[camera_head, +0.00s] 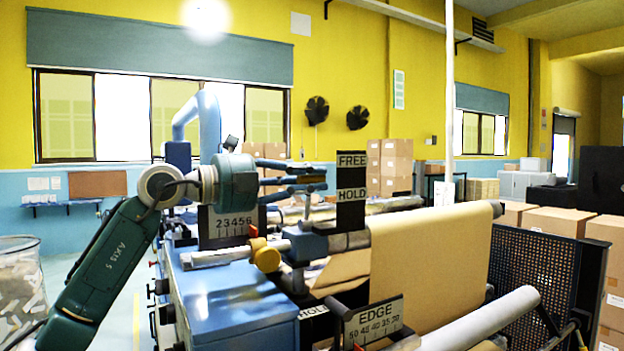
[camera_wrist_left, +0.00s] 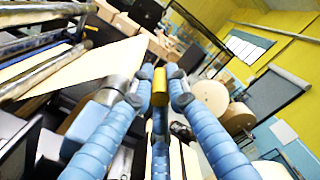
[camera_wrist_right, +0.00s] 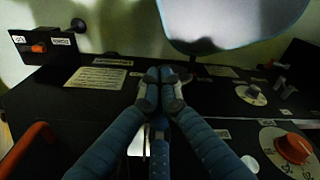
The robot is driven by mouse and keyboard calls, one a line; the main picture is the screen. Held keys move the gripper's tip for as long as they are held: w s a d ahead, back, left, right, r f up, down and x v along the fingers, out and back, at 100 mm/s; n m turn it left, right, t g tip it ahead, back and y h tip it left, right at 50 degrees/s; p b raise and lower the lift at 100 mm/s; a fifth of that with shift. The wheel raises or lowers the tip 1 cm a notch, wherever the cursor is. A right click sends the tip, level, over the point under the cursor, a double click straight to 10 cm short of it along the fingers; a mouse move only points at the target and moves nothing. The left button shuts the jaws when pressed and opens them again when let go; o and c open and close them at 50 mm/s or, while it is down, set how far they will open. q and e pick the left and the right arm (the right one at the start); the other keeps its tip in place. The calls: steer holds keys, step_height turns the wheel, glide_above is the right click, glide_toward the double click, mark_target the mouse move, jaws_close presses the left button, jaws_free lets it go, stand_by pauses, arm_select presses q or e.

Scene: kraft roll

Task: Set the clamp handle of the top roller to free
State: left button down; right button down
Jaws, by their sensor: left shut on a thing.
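My left gripper (camera_head: 322,180) reaches in from the left beside a black plate (camera_head: 351,178) marked FREE above and HOLD below. Its fingertips are level with the gap between the two words. In the left wrist view, the fingertips (camera_wrist_left: 160,86) are closed on a yellow grip, which I take for the clamp handle (camera_wrist_left: 160,88). The handle's arm cannot be made out in the head view. The top roller (camera_head: 347,241) carries brown kraft paper (camera_head: 440,255). My right gripper (camera_wrist_right: 160,76) has its fingertips together, with nothing visible between them.
A lower plate reads EDGE (camera_head: 374,322). A scale plate (camera_head: 233,227) and a yellow knob (camera_head: 265,256) stand below my left gripper. In the right wrist view, a dark panel carries an orange dial (camera_wrist_right: 292,148) and a red handle (camera_wrist_right: 27,150) near my right gripper.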

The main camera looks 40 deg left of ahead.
mark_target(295, 180)
arm_select(q)
steer(key=shift+a+r, duration=0.1)
stand_by(0.3)
steer(key=c, duration=1.7)
jaws_free()
steer(key=shift+s+a, duration=0.15)
steer(key=shift+s, duration=0.05)
steer(key=shift+s+a+f, duration=0.2)
steer(key=shift+s+a, duration=0.05)
steer(key=shift+s, duration=0.35)
steer(key=shift+s+a+r, duration=0.15)
steer(key=shift+s, duration=0.65)
steer(key=shift+v, duration=4.4)
steer(key=shift+a, duration=0.2)
